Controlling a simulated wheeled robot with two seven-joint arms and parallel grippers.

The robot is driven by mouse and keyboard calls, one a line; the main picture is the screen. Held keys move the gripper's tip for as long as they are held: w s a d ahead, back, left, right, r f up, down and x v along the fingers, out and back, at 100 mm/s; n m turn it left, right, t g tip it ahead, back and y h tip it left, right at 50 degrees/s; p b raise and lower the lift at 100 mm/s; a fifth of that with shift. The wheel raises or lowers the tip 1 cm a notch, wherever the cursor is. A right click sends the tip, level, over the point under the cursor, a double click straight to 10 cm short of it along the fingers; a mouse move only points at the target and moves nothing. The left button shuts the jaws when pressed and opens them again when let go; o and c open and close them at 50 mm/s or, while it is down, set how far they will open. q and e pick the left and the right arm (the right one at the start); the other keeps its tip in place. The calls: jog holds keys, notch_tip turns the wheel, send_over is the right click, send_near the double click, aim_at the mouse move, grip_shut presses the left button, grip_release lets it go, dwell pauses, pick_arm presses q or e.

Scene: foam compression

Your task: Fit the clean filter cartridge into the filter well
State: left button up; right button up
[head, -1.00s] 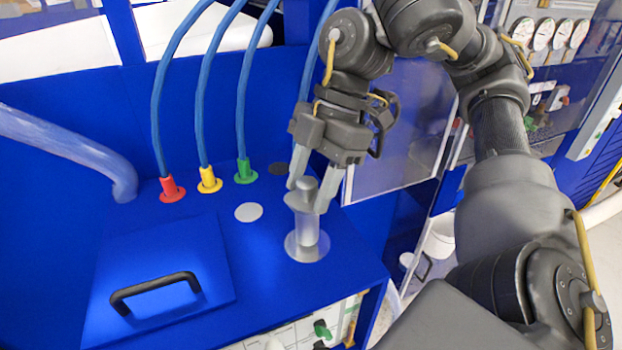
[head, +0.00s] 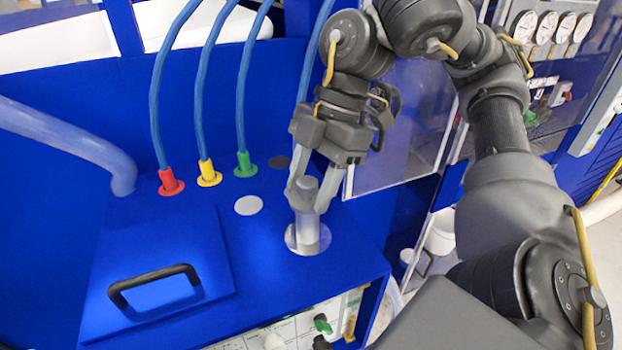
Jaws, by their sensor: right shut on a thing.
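The filter cartridge (head: 307,226) is a grey, upright cylinder with a narrower knob on top. My right gripper (head: 308,203) is shut on its upper part, with one finger on each side. The filter well (head: 292,240) is a round opening with a pale metal ring near the right edge of the blue bench top. The cartridge stands over the well, and its lower end appears to be inside the ring. The cartridge hides the inside of the well, so its depth cannot be told. My left gripper is not in view.
A blue lid with a black handle (head: 153,282) lies to the left on the bench. A pale disc (head: 249,205) and a dark disc (head: 279,162) are near the well. Blue hoses enter red (head: 171,182), yellow (head: 208,174) and green (head: 245,166) fittings behind. A clear panel (head: 412,130) stands behind my right arm.

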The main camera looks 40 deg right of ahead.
aim_at(311, 219)
jog(key=shift+f+b, duration=2.75)
jog(key=shift+f, duration=1.2)
jog(key=o, duration=1.4)
jog(key=shift+r, duration=0.1)
jog(key=p+v, duration=0.4)
jog(key=v, duration=0.6)
jog(key=shift+d+r, duration=0.2)
jog(key=shift+r, duration=0.05)
